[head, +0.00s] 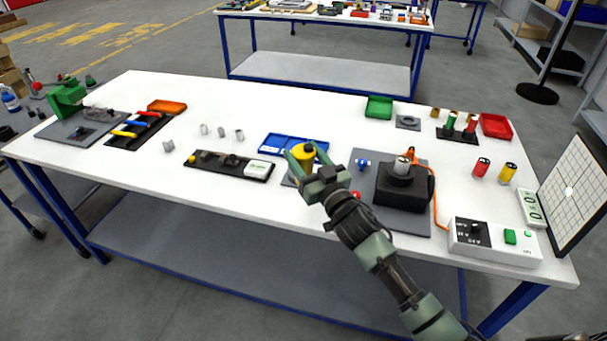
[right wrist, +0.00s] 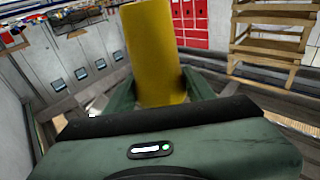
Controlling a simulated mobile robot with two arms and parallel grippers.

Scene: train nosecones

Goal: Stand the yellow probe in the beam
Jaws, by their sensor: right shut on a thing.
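My right gripper (head: 304,157) is shut on a yellow cylinder, the yellow probe (head: 303,151), above the table's front middle. A gridded screen (head: 580,195) with a bright white spot stands at the table's right end. A beam itself is not visible in the air. A black block (head: 403,187) with a silver cylinder on top sits on a grey plate, right of the gripper. My left gripper is not in view.
A control box (head: 495,240) with a green button stands at the front right, joined by an orange cable. A red cylinder (head: 481,167) and a yellow cylinder (head: 508,173) stand near the screen. A blue tray (head: 275,146) lies behind the gripper. The table's back middle is clear.

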